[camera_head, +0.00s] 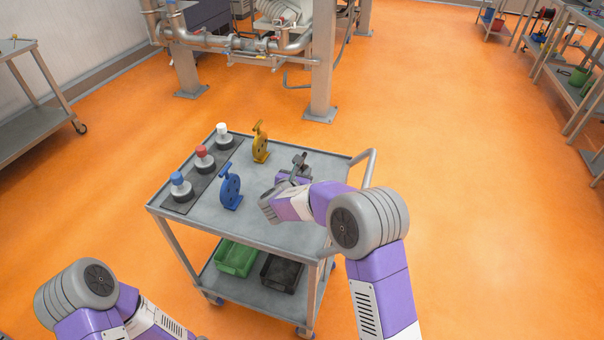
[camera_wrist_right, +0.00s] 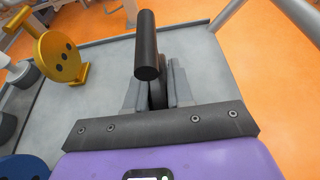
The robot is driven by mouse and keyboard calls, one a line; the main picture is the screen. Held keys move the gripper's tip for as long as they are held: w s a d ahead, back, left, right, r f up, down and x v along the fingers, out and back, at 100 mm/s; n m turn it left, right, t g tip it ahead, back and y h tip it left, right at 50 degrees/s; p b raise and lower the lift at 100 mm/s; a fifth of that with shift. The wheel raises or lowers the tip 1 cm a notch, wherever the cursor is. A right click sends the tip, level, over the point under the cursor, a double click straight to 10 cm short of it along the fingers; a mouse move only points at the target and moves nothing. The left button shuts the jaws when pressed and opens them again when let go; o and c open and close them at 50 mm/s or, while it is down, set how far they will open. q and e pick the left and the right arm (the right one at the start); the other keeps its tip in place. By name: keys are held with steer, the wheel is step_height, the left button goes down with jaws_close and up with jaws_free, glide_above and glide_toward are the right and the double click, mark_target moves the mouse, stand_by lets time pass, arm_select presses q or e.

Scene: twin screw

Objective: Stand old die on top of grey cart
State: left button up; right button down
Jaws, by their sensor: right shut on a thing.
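The grey cart (camera_head: 268,222) stands in the middle of the head view, and its top also shows in the right wrist view (camera_wrist_right: 208,62). My right gripper (camera_head: 297,174) is over the right part of the cart top. It is shut on a dark die, taken as the old die (camera_head: 300,160), which also shows in the right wrist view (camera_wrist_right: 147,45) with its black bar-like handle sticking up between the fingers. The die's lower part is hidden by the gripper, so I cannot tell whether it touches the top. My left gripper is out of view.
A yellow die (camera_head: 260,143) and a blue die (camera_head: 230,190) stand on the cart top. Green (camera_head: 236,258) and black (camera_head: 282,272) bins are on the lower shelf.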

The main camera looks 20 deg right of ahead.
steer(key=c, duration=1.4)
jaws_free()
steer(key=shift+f, duration=0.15)
steer(key=shift+c, duration=0.2)
steer(key=o, duration=0.4)
steer(key=shift+o, duration=0.2)
steer(key=shift+r, duration=0.2)
steer(key=shift+s+a+r, duration=0.15)
steer(key=shift+s+a, duration=0.1)
steer(key=p+v, duration=0.2)
steer(key=v, duration=0.9)
steer(key=shift+s, duration=0.15)
